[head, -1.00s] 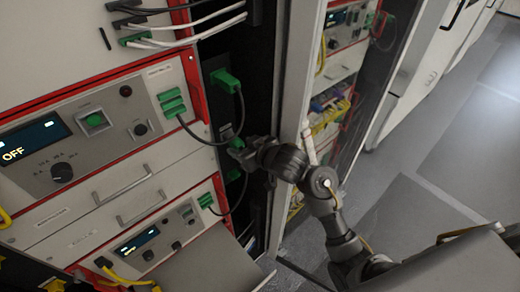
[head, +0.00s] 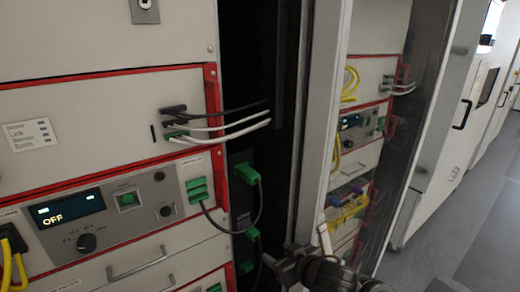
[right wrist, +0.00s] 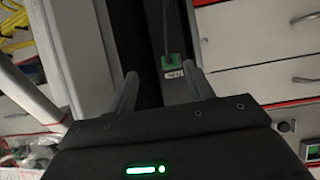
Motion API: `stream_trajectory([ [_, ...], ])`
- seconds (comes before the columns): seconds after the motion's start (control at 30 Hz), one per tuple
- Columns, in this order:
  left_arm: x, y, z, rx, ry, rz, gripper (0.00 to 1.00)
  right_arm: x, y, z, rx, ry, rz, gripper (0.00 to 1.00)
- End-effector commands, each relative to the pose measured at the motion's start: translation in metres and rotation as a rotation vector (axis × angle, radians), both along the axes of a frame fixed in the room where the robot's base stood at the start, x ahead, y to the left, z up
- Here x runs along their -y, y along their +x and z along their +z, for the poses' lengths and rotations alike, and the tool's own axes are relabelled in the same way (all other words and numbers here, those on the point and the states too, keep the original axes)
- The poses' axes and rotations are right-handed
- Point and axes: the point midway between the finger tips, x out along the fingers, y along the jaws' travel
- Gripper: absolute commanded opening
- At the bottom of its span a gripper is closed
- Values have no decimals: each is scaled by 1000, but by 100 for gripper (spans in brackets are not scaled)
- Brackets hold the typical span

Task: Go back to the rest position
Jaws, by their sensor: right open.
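My right gripper (head: 270,262) is at the bottom edge of the head view, just below and right of a green plug (head: 252,235) on the rack's dark side strip. In the right wrist view its two fingers (right wrist: 163,76) stand apart with nothing held between them. A green connector with a dark cable (right wrist: 173,65) shows beyond the gap between the fingers, apart from them. Most of my right arm is cut off below the head view. My left gripper is in neither view.
The battery cycler with its OFF display (head: 68,207) fills the left. Another green plug (head: 247,174) with a looping black cable sits above the first. White cables (head: 235,127) stick out to the right. An open cabinet door frame (head: 325,130) stands close right; floor (head: 430,235) beyond is clear.

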Motion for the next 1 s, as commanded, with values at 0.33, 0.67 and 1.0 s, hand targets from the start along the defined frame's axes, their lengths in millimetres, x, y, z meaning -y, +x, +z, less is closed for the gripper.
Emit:
stream_trajectory([
  [0.33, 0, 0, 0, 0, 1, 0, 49, 113, -143, -133, -356, -176, -283, 52],
  [0.67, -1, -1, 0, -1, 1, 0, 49, 165, -259, -174, -624, -276, -347, 52],
  [1.0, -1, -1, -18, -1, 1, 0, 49, 179, -292, -252, -750, -311, -351, 52],
])
